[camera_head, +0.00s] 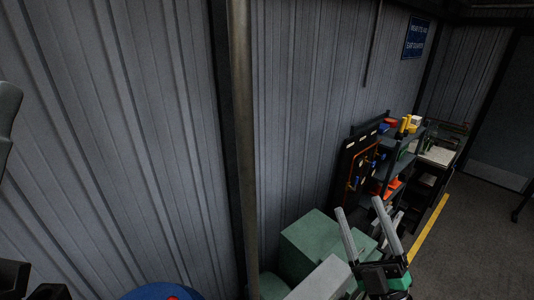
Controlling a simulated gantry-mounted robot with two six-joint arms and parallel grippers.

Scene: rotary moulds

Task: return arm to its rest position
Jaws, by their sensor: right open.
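My right gripper (361,218) is at the bottom right of the head view. Its two long grey fingers point up and stand apart, with nothing between them. It appears in front of green boxes, and I cannot tell how far from them it is. Dark and grey parts at the left edge may belong to my left arm, but no left fingertips can be made out.
A green box (308,240) stands by the corrugated wall (150,130). A blue round object (160,292) shows at the bottom edge. Shelves with tools (392,160) stand further back. A yellow floor line (428,228) borders clear dark floor (475,245) at right.

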